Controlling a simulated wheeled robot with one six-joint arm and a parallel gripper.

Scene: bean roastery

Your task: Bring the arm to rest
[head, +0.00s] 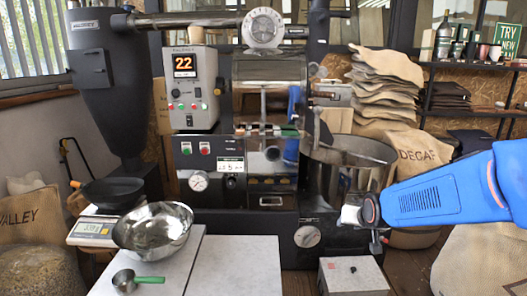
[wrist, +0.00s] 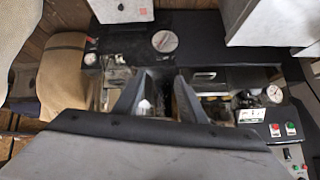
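My blue arm (head: 430,200) reaches in from the right in the head view, in front of the roaster's steel cooling drum (head: 350,158). Its end is at the drum's front right side, and my gripper cannot be made out clearly there. In the wrist view my gripper (wrist: 157,84) shows two dark fingers standing apart with a gap between them. I see nothing held between them. The roaster's dark front with a dial (wrist: 165,41) lies beyond the fingers.
A light box (head: 352,276) stands below my arm's end. Burlap sacks (head: 415,152) are behind the arm, and shelves (head: 480,90) stand at the back right.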

